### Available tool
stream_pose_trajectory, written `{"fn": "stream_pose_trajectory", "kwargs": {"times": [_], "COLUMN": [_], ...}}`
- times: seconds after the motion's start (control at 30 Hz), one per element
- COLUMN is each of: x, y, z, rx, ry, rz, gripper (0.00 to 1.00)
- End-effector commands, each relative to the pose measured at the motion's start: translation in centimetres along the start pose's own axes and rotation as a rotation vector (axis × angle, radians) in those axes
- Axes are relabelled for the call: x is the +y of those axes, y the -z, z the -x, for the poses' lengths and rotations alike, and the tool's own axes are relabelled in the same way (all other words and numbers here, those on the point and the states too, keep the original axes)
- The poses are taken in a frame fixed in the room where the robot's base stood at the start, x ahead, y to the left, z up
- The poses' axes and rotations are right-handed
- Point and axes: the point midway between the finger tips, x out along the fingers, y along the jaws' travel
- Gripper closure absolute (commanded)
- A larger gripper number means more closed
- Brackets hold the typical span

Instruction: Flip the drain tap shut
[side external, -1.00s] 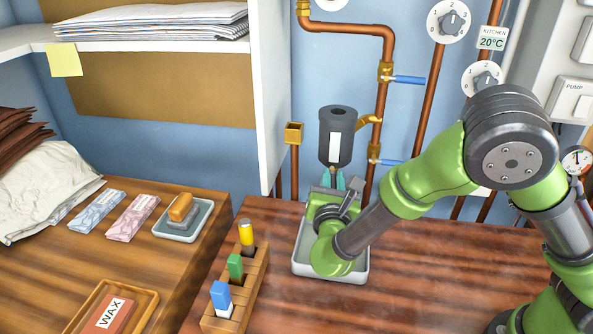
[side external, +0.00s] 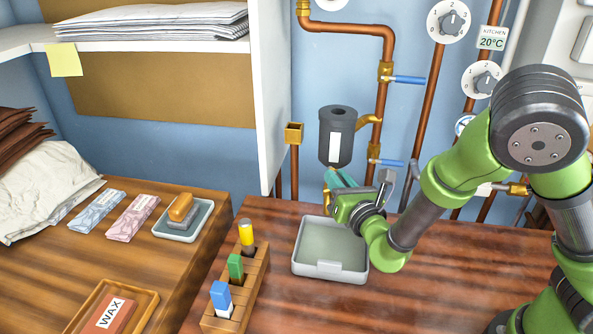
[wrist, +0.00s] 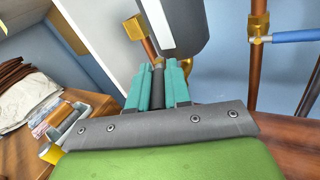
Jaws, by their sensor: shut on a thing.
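A dark grey canister (side external: 337,135) with a white label hangs on the wall pipework. My gripper (side external: 340,178) is right under it, its teal fingers angled up from the lower right. In the wrist view my gripper (wrist: 158,82) is shut on a dark upright piece, which I take for the handle of the drain tap (wrist: 158,78), just below the canister (wrist: 180,25). The fingers hide most of the tap, so its exact position is unclear.
A shallow grey tray (side external: 330,250) lies empty on the bench below. A wooden rack (side external: 240,290) with coloured blocks stands to its left. Copper pipes with blue-handled valves (side external: 408,79) run close to the right of the canister. A white cabinet panel (side external: 270,90) is at its left.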

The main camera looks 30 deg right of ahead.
Motion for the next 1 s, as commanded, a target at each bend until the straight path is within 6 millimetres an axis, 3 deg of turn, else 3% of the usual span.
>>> {"fn": "stream_pose_trajectory", "kwargs": {"times": [0.2, 0.23, 0.4, 0.73, 1.0], "x": [0.0, 0.0, 0.0, 0.1, 0.1], "y": [0.0, 0.0, 0.0, 0.0, 0.0], "z": [0.1, 0.1, 0.1, 0.6, 4.8], "rx": [-0.002, -0.002, -0.002, -0.001, 0.002], "ry": [0.0, 0.0, 0.001, -0.001, -0.004], "rz": [-0.002, -0.002, -0.001, 0.0, 0.0], "gripper": [1.0, 0.79, 0.57, 0.57, 0.57]}}
